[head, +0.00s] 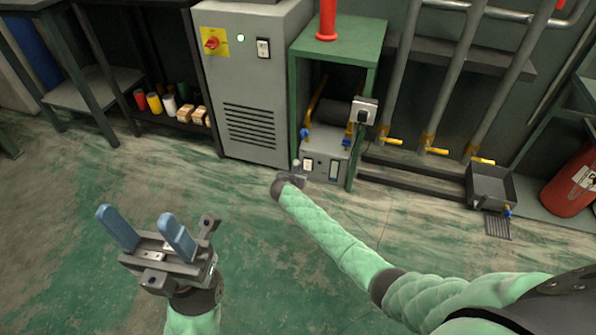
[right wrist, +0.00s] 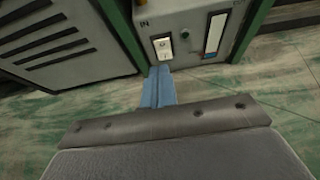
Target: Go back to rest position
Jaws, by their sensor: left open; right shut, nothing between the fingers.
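My left gripper (head: 148,232) is at the lower left of the head view, above the green floor. Its two blue fingers are spread apart with nothing between them. My right arm reaches from the lower right to the grey refrigerant unit (head: 325,152) under the green stand. My right gripper (right wrist: 158,84) shows in the right wrist view with its blue fingers together and empty. Its tips are just in front of the white switch (right wrist: 163,46) on the unit's front; whether they touch it I cannot tell. In the head view the right fingers are mostly hidden by the wrist.
A grey cabinet (head: 250,90) with a red knob stands left of the green stand (head: 340,45). Pipes with yellow valve handles (head: 436,151), a metal bin (head: 490,186) and a red cylinder (head: 572,182) are to the right. The floor (head: 90,180) around my left gripper is clear.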

